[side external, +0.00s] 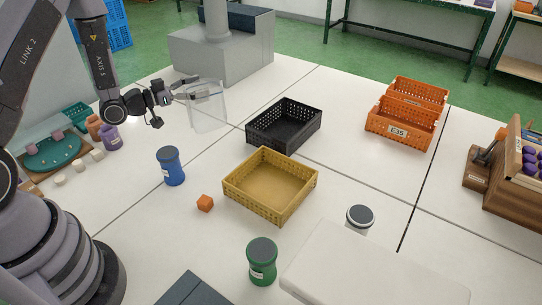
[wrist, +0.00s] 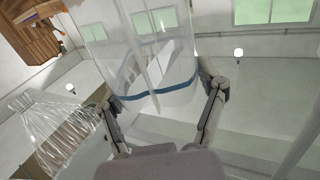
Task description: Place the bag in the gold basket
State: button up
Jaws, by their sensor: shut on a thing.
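A clear plastic bag (side external: 207,108) hangs from my gripper (side external: 190,91) above the table, left of the black basket. In the wrist view the see-through bag (wrist: 150,45) with a blue band lies between the two fingers of my gripper (wrist: 163,88). My gripper is shut on the bag. The gold basket (side external: 262,199) stands on the table, to the right of and below the bag in the side view. It looks empty.
A black basket (side external: 259,141) stands just behind the gold one. Orange crates (side external: 392,134) stand at the back right.

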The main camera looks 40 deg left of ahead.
jog(key=s+d+m+g+h, duration=1.05)
jog(key=d+m+g, duration=0.3)
jog(key=g, duration=0.25)
jog(key=w+d+f, duration=0.5)
jog(key=w+f, duration=0.7)
jog(key=f, duration=0.1)
jog(key=shift+n, duration=0.35)
jog(key=shift+w+f, duration=0.1)
jog(key=shift+f, duration=0.05)
jog(key=o, duration=0.9)
jog(key=shift+o, duration=0.2)
